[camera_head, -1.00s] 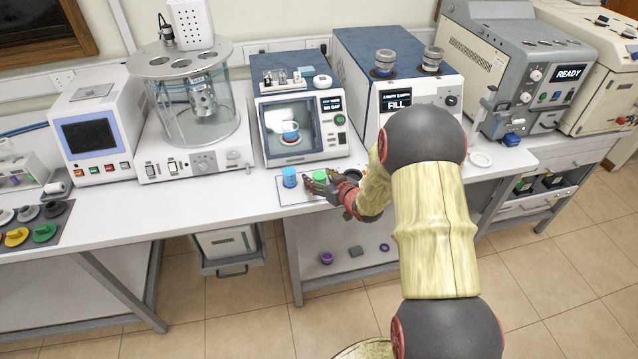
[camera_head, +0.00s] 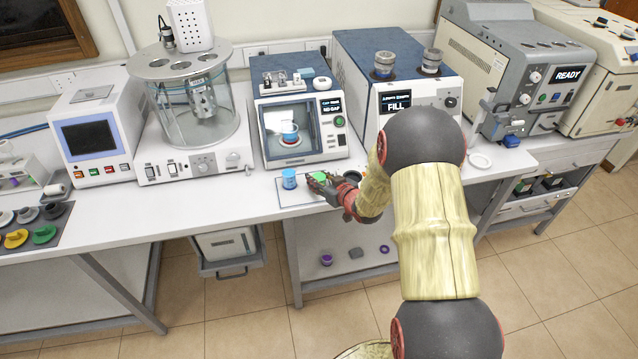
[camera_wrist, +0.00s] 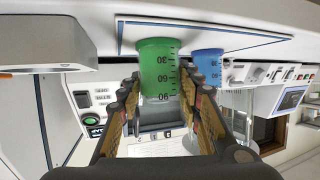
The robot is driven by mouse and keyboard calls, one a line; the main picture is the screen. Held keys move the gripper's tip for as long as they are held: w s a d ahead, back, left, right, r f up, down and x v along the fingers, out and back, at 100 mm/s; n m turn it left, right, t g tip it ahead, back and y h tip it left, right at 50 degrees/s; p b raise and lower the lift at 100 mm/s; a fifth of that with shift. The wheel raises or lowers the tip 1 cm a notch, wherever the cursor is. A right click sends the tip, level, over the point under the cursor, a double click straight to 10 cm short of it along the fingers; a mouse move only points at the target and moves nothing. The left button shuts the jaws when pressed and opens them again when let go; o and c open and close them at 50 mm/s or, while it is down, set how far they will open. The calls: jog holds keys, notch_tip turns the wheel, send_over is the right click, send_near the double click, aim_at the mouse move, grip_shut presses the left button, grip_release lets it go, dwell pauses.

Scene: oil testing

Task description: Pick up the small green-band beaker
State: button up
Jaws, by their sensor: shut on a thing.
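The small green-band beaker (camera_wrist: 158,68) is between the two fingers of my gripper (camera_wrist: 160,100) in the wrist view, which shows the scene upside down. My gripper is shut on it, with a finger against each side. In the head view the green beaker (camera_head: 320,177) shows beside my gripper (camera_head: 325,184), partly hidden by it, at the white mat (camera_head: 292,199) on the bench. I cannot tell whether its base touches the mat. A blue beaker (camera_head: 289,179) stands on the mat just to its left; it also shows in the wrist view (camera_wrist: 208,66).
The gap-testing machine (camera_head: 335,150) with a windowed chamber stands just behind the mat, and a cup is inside it. The blue-topped FILL machine (camera_head: 400,100) stands to its right. The bench front (camera_head: 225,208) left of the mat is clear.

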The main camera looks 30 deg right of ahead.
jog(key=shift+c, duration=1)
jog(key=shift+r, duration=0.1)
jog(key=shift+r, duration=0.6)
jog(key=s+d+r+p, duration=0.1)
jog(key=s+r+p, duration=0.4)
jog(key=s+r, duration=0.6)
jog(key=v, duration=0.3)
jog(key=shift+f, duration=0.25)
